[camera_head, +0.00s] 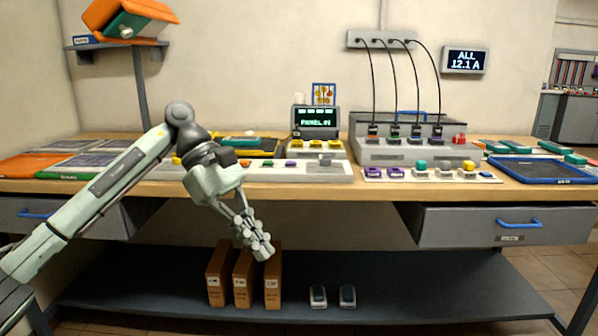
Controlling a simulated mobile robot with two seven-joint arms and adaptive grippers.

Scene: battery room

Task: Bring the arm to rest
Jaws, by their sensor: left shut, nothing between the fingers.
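My left arm comes in from the left and bends at a dark elbow joint in front of the workbench (390,212). My left gripper (262,246) hangs below the bench's front edge, pointing down and to the right. Its fingers are together and hold nothing. It is in front of the upright brown boxes on the lower shelf and overlaps the top of one in the picture; I cannot tell the gap between them. My right gripper is not in view.
Brown boxes (216,275) and two small devices (318,296) stand on the lower shelf (420,285). A drawer with a blue handle (519,224) is at the right. The bench top holds a panel display (315,120), a cabled charger (412,148) and a blue tray (543,170).

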